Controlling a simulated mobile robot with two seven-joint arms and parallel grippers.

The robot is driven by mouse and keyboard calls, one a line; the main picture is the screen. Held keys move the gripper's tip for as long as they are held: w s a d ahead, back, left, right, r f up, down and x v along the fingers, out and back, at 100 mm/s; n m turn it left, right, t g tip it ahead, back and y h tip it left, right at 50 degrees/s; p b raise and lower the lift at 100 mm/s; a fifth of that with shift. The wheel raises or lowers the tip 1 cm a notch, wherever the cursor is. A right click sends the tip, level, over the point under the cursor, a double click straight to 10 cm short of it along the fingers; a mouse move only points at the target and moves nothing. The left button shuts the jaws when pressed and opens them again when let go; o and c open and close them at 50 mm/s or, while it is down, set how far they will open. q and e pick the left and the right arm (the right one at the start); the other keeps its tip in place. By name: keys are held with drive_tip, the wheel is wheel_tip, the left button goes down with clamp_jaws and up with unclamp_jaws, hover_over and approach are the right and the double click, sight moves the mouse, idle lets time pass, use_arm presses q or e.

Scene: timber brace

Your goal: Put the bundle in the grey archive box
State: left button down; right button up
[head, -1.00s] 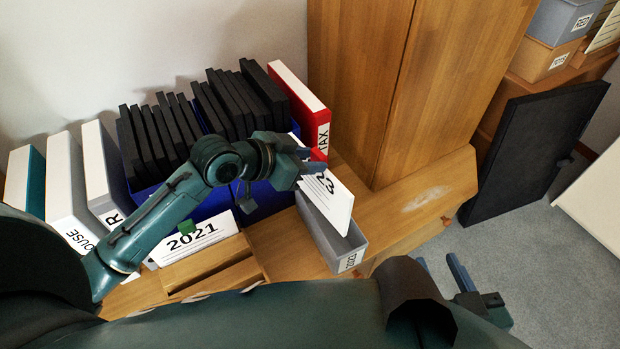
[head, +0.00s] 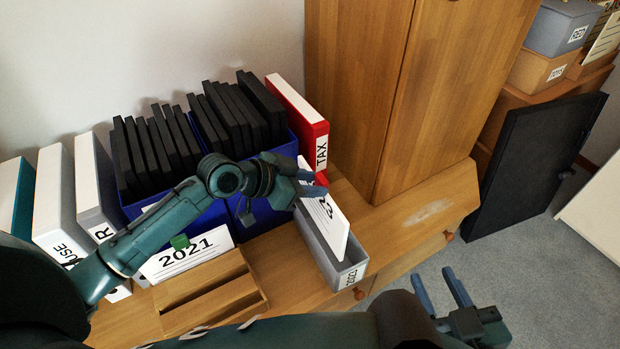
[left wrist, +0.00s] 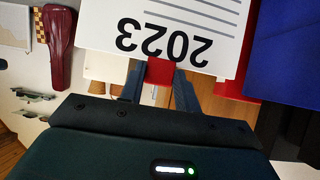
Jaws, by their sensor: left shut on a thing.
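The bundle (head: 328,225) is a white sheaf headed 2023 with a red clip (left wrist: 160,72), which shows in the left wrist view. My left gripper (head: 310,184) is shut on the clip. The bundle stands steeply on edge along the grey archive box (head: 352,275), which has a label on its near end. Its lower edge appears to be within the box's opening; I cannot tell whether it touches the floor of the box. The bundle hides part of the box's inside. My right gripper (head: 443,288) is open and empty at the lower right, away from the box.
Blue boxes with black folders (head: 160,145) and a red TAX binder (head: 305,120) stand behind. A white 2021 bundle (head: 190,255) with a green clip stands left, by a wooden slotted tray (head: 212,290). A wooden cabinet (head: 400,90) rises behind right. The desk right of the box is clear.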

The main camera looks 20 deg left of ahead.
use_arm(q)
drive_tip(key=shift+f, duration=0.35)
drive_tip(key=shift+r+p, duration=0.1)
drive_tip(key=shift+p, duration=0.35)
use_arm(e)
drive_tip(key=shift+r, duration=0.6)
drive_tip(key=shift+f, duration=0.15)
idle(0.4)
